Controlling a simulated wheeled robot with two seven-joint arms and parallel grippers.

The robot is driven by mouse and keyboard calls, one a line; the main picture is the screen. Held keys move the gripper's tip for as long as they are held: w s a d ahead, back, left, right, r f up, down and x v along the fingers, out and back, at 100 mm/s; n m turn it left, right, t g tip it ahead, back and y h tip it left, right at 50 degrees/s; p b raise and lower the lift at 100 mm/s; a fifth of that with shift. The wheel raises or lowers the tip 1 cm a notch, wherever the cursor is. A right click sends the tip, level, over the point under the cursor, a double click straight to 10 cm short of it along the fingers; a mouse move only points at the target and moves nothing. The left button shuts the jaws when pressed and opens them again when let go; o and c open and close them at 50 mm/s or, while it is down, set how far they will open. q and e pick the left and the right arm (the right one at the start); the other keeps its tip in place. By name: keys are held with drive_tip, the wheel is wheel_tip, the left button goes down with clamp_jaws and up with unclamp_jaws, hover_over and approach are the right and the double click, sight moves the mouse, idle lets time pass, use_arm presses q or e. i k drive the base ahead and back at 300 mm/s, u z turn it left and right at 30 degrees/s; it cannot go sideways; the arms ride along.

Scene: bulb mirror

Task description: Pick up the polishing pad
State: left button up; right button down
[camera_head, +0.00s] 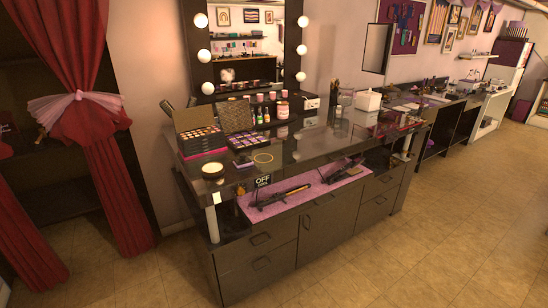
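A small round cream-topped item (213,170) sits on the front left part of the dark vanity table (290,157). It may be the polishing pad, but it is too small to tell it from a powder jar. Neither my left nor my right gripper shows in the view.
Open makeup palettes (201,140), bottles (266,116) and a white tissue box (368,101) stand on the table. A bulb-lit mirror (249,45) rises behind. A lower shelf holds dark tools on purple cloth (341,177). A red curtain (95,120) hangs left. The floor (420,240) in front is clear.

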sight(244, 162)
drive_tip(key=z, duration=0.7)
drive_tip(key=i, duration=1.2)
drive_tip(key=z, duration=0.5)
drive_tip(key=i, duration=1.3)
drive_tip(key=u, duration=0.8)
drive_tip(key=i, duration=0.8)
drive_tip(key=u, duration=1.35)
drive_tip(key=i, duration=0.45)
drive_tip(key=u, duration=0.4)
